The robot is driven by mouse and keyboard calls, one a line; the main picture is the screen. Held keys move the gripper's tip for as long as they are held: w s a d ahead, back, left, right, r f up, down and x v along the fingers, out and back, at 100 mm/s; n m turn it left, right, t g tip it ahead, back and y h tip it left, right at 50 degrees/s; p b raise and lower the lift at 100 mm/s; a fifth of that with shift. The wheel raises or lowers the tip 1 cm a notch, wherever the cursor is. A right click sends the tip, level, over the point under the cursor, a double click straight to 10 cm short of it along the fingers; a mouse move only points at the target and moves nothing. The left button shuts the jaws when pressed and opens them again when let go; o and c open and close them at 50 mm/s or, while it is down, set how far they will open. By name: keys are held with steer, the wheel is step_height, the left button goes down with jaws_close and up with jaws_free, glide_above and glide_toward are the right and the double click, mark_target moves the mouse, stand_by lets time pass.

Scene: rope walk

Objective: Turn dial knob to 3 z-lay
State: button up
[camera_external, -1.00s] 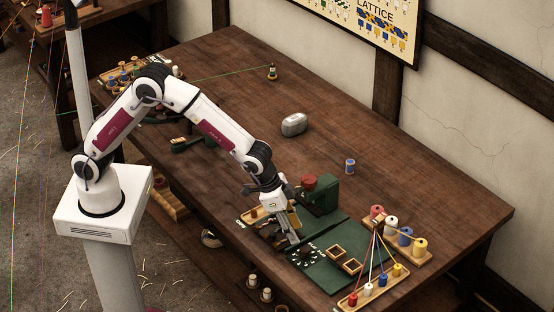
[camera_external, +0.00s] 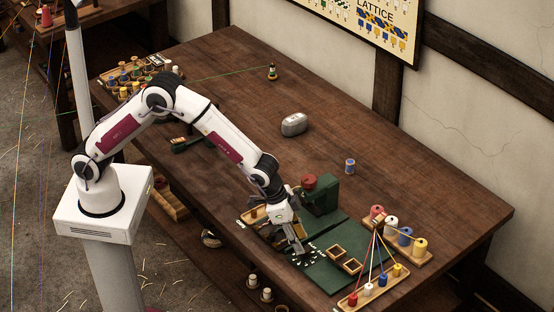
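A dark green panel (camera_external: 326,275) lies at the table's front edge with small white markings (camera_external: 308,256) on its left part. My gripper (camera_external: 298,247) points down at these markings, close above or touching the panel. I cannot tell which. The dial knob cannot be made out; it may be hidden by my fingers. The fingers look close together, but they are too small to tell whether they are shut or hold anything. The number labels are too small to read.
A green device with a red top (camera_external: 309,182) stands just behind my gripper. A wooden tray (camera_external: 258,215) lies to its left. The table's middle is mostly clear.

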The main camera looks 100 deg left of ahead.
steer(key=shift+x, duration=1.7)
jaws_close()
